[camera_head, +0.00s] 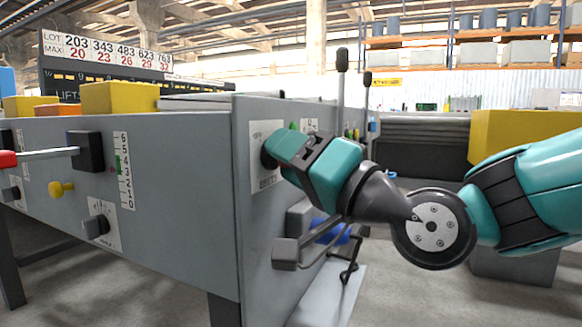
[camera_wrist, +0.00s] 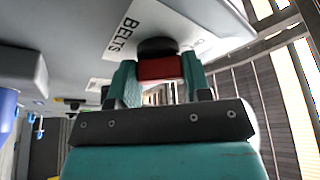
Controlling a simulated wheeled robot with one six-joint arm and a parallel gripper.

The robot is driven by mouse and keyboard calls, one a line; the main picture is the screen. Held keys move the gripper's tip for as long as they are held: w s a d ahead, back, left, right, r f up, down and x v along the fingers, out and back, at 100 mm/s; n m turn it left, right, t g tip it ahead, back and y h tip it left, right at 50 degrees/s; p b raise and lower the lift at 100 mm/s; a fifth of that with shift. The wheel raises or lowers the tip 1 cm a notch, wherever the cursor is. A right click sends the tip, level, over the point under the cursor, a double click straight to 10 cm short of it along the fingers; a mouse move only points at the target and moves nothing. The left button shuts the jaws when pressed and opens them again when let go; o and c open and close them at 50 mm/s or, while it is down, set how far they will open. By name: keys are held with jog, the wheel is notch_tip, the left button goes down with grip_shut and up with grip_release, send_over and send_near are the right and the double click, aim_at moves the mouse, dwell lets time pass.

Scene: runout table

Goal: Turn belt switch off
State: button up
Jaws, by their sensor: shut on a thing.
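The belt switch shows in the wrist view as a dark round base with a red knob (camera_wrist: 160,68) on a white plate (camera_wrist: 124,32) that reads BELTS. In the head view the same plate (camera_head: 263,181) is on the end face of the grey cabinet, and only the dark edge of the switch (camera_head: 267,152) shows beside my gripper. My gripper (camera_head: 276,153) reaches the plate from the right, with its teal fingers on both sides of the red knob. It is shut on the knob. The switch's position marks are mostly hidden or too blurred to read.
The cabinet's left face (camera_head: 180,190) carries a red-tipped lever (camera_head: 45,155), a yellow knob (camera_head: 61,189) and a dark rotary switch (camera_head: 96,226). A grey box-like part (camera_head: 286,253) juts out below my gripper. A tall black-tipped lever (camera_head: 342,62) stands behind it.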

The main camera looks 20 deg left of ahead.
jog(key=o, duration=0.9)
jog(key=b+v, duration=0.4)
jog(key=v, duration=1.3)
jog(key=shift+d+f, duration=0.1)
jog(key=shift+d, duration=0.05)
